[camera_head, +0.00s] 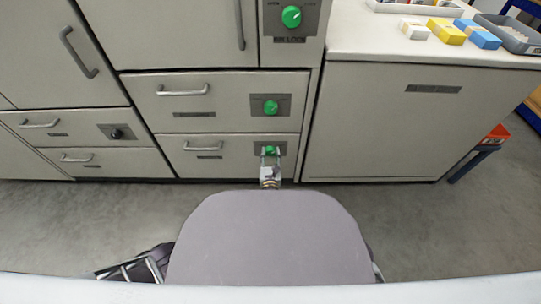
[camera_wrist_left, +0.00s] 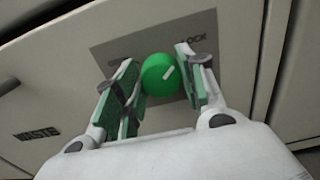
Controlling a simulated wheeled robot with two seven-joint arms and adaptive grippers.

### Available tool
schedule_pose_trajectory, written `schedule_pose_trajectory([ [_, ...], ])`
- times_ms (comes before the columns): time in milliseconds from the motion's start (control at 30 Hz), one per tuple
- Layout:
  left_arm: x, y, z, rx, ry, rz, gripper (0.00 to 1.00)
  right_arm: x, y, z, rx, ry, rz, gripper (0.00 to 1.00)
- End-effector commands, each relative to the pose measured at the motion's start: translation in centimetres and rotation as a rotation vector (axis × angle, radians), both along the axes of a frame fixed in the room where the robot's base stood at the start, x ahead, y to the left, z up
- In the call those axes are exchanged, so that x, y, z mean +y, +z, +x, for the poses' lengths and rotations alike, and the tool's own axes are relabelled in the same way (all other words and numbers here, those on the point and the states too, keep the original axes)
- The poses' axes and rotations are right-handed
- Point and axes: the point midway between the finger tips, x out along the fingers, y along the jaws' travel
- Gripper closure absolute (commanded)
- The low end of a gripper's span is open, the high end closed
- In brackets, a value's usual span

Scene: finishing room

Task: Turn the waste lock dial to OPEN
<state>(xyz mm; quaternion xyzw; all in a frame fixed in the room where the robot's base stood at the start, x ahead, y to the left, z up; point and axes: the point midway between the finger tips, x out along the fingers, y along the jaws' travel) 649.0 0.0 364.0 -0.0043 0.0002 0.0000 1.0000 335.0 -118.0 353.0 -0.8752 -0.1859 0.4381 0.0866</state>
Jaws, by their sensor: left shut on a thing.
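Part of the lettering on the plate reads LOCK; the rest is covered or blurred. The drawer front beside it carries a WASTE label (camera_wrist_left: 36,134). My left gripper (camera_wrist_left: 161,66) has one finger on each side of the knob and is shut on it. In the head view, the gripper (camera_head: 270,161) reaches the dial (camera_head: 270,150) on the lower drawer and partly hides it. My right gripper is not in view.
Another green dial (camera_head: 271,107) sits on the drawer above, and a larger one (camera_head: 291,17) higher up. A black knob (camera_head: 116,133) is at the left. Drawer handles (camera_head: 200,146) stick out nearby. A counter (camera_head: 360,40) with boxes stands at the right. Floor in front is clear.

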Motion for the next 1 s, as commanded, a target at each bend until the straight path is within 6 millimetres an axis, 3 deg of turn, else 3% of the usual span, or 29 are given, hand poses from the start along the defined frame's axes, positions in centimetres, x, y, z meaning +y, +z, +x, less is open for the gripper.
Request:
schedule_pose_trajectory([
  [367,0.04,0.02,-0.01,-0.001,-0.001,-0.118,0.84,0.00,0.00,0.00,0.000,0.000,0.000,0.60],
  [1000,0.25,-0.06,0.00,-0.001,-0.001,-0.582,0.84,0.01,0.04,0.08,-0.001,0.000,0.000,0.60],
])
